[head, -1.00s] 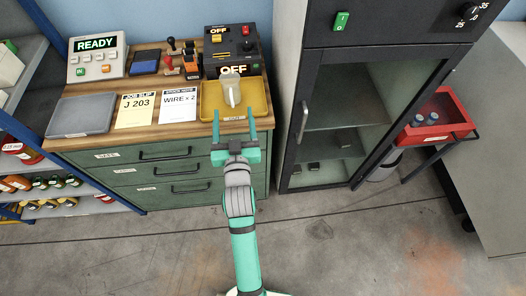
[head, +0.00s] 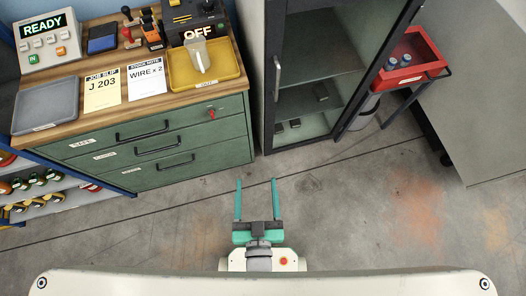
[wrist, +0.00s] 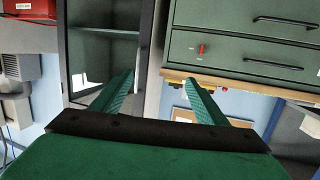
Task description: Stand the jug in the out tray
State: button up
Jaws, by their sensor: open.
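A pale translucent jug (head: 200,56) stands in the yellow out tray (head: 222,74), on the right end of the wooden bench top in the head view. My gripper (head: 257,183) is open and empty, low over the floor in front of the drawers and well apart from the jug. In the wrist view my gripper (wrist: 156,92) shows its two green fingers spread with nothing between them. The jug and tray cannot be made out in the wrist view.
Green drawers (head: 170,150) stand under the bench, with a glass-door cabinet (head: 325,85) to the right. A red bin (head: 410,62) sits farther right. A grey tray (head: 48,104) and a job slip (head: 102,91) lie on the bench. The floor in front is clear.

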jog(key=s+d+r, duration=0.1)
jog(key=s+d, duration=0.1)
jog(key=s, duration=0.4)
jog(key=shift+s+h, duration=0.3)
jog(key=shift+h, duration=0.1)
jog(key=shift+r, duration=0.1)
